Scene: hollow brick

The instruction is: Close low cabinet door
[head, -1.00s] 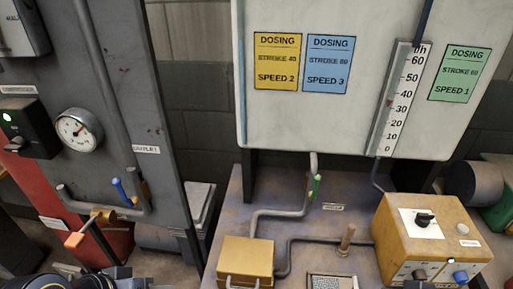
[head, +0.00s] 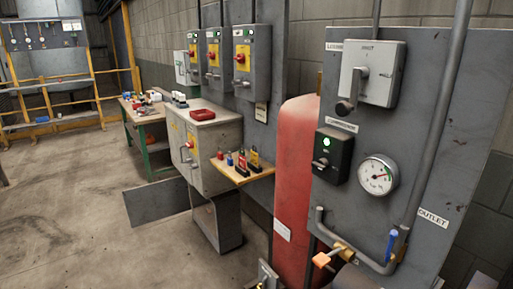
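The low cabinet (head: 229,219) is a grey box near the floor, below a larger grey cabinet (head: 214,141). Its front looks open. A flat dark grey panel (head: 157,204) stands out to the left from it, just above the floor, and looks like its door swung wide open. The hinge line is too small to make out. Neither of my grippers can be made out in the head view.
A small wooden shelf (head: 246,175) with padlocks juts out above the low cabinet's right side. A red tank (head: 296,180) and a gauge panel (head: 400,150) stand at the right. A workbench (head: 146,121) is behind. The concrete floor (head: 75,210) at left is clear.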

